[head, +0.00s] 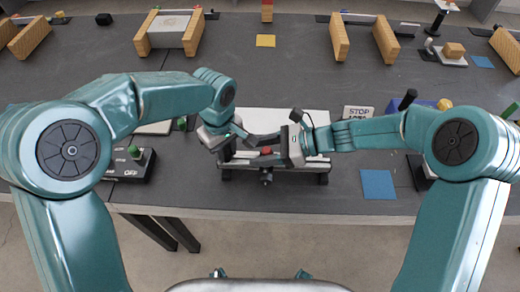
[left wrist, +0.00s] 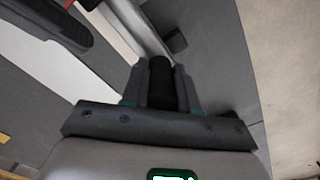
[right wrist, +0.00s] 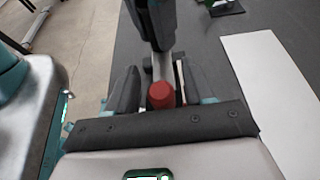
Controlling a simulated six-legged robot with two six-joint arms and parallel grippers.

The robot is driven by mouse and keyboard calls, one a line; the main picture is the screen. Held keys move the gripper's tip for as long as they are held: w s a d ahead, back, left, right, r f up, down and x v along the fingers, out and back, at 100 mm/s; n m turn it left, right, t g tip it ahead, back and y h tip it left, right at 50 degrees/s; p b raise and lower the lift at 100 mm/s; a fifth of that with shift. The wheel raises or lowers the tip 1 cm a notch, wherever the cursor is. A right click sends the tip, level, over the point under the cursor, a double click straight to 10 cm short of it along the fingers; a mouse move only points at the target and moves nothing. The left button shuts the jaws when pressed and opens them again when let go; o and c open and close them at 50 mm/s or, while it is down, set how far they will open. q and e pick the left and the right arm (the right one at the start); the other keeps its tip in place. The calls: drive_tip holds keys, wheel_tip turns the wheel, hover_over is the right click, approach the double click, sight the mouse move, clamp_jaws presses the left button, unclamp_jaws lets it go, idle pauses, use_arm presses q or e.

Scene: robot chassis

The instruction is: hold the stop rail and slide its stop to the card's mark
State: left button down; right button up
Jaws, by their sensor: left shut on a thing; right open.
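The stop rail (head: 290,166) is a pale bar with dark ends near the table's front edge. Its stop has a red knob (head: 266,150), partly hidden between my grippers in the head view. My left gripper (left wrist: 162,75) is shut on a dark upright grip (left wrist: 161,90) at the rail's left part. My right gripper (right wrist: 160,88) is open, its fingers on either side of the red knob, which also shows in the right wrist view (right wrist: 160,96); I cannot tell whether they touch it. The card (head: 358,112) reads STOP; its second line is too small to read.
A white sheet (head: 285,116) lies behind the rail. A blue square (head: 378,184) lies to the right. A dark box with a green button (head: 134,152) stands to the left. Wooden blocks (head: 340,38) stand farther back. Dark tabletop between is mostly clear.

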drive_tip(key=shift+a+f, duration=0.1)
drive_tip(key=shift+a, duration=0.2)
clamp_jaws()
drive_tip(key=d, duration=1.2)
drive_tip(key=shift+s, duration=0.15)
drive_tip(key=shift+d, duration=0.1)
unclamp_jaws()
